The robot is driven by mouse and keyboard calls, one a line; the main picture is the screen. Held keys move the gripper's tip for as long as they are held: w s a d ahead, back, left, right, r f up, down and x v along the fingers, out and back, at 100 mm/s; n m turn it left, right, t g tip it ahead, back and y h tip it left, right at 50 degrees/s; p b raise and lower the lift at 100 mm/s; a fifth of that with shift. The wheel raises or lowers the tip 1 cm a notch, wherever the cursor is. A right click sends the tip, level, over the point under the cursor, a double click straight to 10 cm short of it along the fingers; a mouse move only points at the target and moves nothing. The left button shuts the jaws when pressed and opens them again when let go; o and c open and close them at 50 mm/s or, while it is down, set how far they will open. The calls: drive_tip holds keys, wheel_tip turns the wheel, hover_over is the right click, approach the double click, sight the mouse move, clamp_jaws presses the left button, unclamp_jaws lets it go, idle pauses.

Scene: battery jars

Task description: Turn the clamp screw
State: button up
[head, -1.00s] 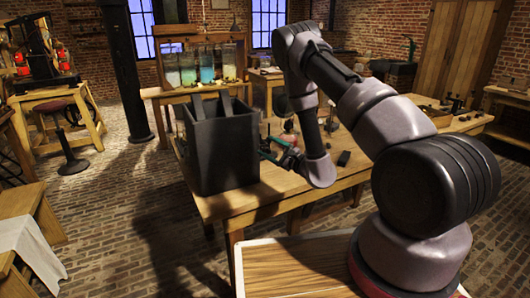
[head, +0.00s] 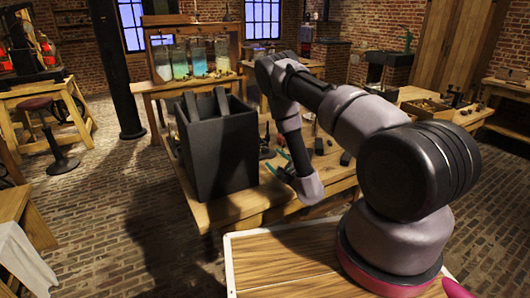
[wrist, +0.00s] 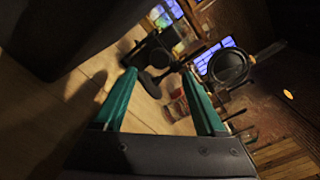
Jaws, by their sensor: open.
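My gripper (wrist: 158,72) is open and empty, with its two green fingers apart in the wrist view. In the head view my gripper (head: 276,168) is low over the workbench, just right of the large black box. A dark object with a rounded foot (wrist: 157,80) stands on the bench beyond the fingertips, seen between them. I cannot tell whether it carries the clamp screw. I cannot make out the clamp screw in either view; the box and my arm hide part of the bench.
The tall black box (head: 217,150) stands on the near-left part of the wooden workbench (head: 240,205), close beside my gripper. Glass jars (head: 197,60) with pale and blue liquid stand on a shelf behind. A stool (head: 50,135) stands on the brick floor at left.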

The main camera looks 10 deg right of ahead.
sight(266, 152)
drive_tip(key=x, duration=0.7)
drive_tip(key=shift+w+a, duration=0.15)
drive_tip(key=shift+w, duration=0.2)
drive_tip(key=shift+c, duration=0.3)
clamp_jaws()
